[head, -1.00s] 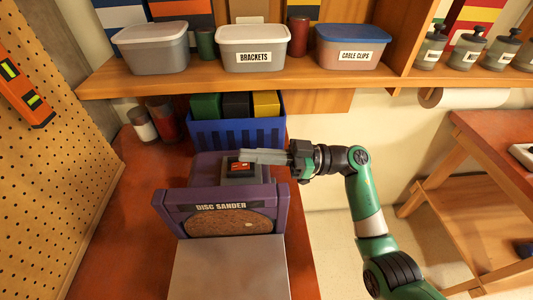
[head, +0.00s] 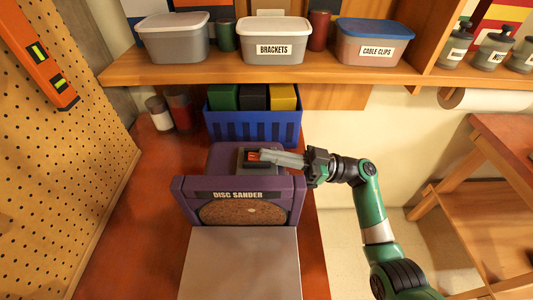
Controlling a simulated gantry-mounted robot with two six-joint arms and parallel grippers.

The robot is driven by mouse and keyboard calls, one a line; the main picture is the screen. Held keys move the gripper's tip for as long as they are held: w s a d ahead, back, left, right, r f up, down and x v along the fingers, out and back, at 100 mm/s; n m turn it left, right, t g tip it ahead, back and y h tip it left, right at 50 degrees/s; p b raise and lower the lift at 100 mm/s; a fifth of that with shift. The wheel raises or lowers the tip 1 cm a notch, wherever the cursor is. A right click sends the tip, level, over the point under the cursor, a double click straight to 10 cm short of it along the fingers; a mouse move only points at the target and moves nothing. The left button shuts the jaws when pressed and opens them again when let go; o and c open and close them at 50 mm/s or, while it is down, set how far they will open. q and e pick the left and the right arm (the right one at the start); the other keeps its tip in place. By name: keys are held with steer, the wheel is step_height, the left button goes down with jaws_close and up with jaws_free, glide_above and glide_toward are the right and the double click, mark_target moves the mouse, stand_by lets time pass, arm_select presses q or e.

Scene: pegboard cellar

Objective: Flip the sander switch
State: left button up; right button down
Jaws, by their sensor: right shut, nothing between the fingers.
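The purple disc sander (head: 190,201) stands on the red-brown bench, with its brown disc and grey table facing me. Its red switch (head: 253,156) sits in a dark housing on top. My right gripper (head: 264,155) comes in from the right and is shut and empty. Its fingertips are at the right side of the switch and cover part of it. I cannot tell whether they touch it. My left gripper is not in view.
A blue crate (head: 250,128) with green, black and yellow items stands behind the sander. Two jars (head: 159,113) are to its left. A shelf (head: 230,76) with labelled bins runs above. An orange level (head: 40,55) hangs on the pegboard (head: 70,160) at left.

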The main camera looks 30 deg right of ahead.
steer(key=r+p, duration=0.2)
steer(key=p, duration=0.1)
steer(key=r+p, duration=0.2)
steer(key=r, duration=0.1)
steer(key=shift+s+d+p, duration=0.2)
steer(key=shift+p, duration=0.2)
steer(key=s+d+f+b, duration=0.1)
steer(key=s+d+f, duration=0.3)
steer(key=d+f, duration=0.2)
steer(key=shift+s+d, duration=0.35)
steer(key=shift+d, duration=0.35)
